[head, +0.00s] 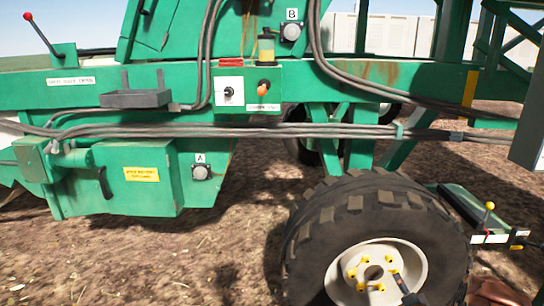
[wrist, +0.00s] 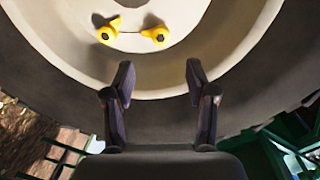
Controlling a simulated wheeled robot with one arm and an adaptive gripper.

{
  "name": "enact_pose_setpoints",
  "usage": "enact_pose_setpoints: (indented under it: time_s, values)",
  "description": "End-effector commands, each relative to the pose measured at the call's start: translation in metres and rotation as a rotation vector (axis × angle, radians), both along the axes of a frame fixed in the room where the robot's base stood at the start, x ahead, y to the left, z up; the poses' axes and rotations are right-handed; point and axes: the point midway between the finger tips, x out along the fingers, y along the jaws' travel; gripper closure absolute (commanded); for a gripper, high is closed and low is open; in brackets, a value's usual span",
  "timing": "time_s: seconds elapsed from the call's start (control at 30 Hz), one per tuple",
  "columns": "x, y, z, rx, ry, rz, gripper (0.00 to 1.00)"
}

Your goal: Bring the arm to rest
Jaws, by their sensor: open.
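My gripper (wrist: 160,85) is open and empty in the wrist view, with its two dark fingers apart. It faces the pale hub of a large wheel (wrist: 240,30), and nothing shows between the fingers. Two yellow lug nuts (wrist: 130,33) sit on the hub beyond the fingertips. I cannot tell how far the fingertips are from the hub. In the head view the wheel has a black treaded tyre (head: 325,225) and a cream hub (head: 345,265) with several yellow nuts. A dark slim part in front of the hub's lower right may be my gripper.
The green machine frame (head: 130,85) spans the head view above the wheel, with hoses, a grey tray (head: 135,99) and a control panel (head: 248,88). A yellow-knobbed lever (head: 489,207) stands at the right. Bare soil (head: 200,255) lies open at the lower left.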

Motion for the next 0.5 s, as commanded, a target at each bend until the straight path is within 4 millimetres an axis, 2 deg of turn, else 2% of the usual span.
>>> enact_pose_setpoints:
  time_s: [0.23, 0.5]
  values:
    - [0.016, 0.013, 0.027, -0.155, 0.202, 0.016, 0.43]
    - [0.010, 0.032, 0.055, -0.297, 0.429, 0.036, 0.43]
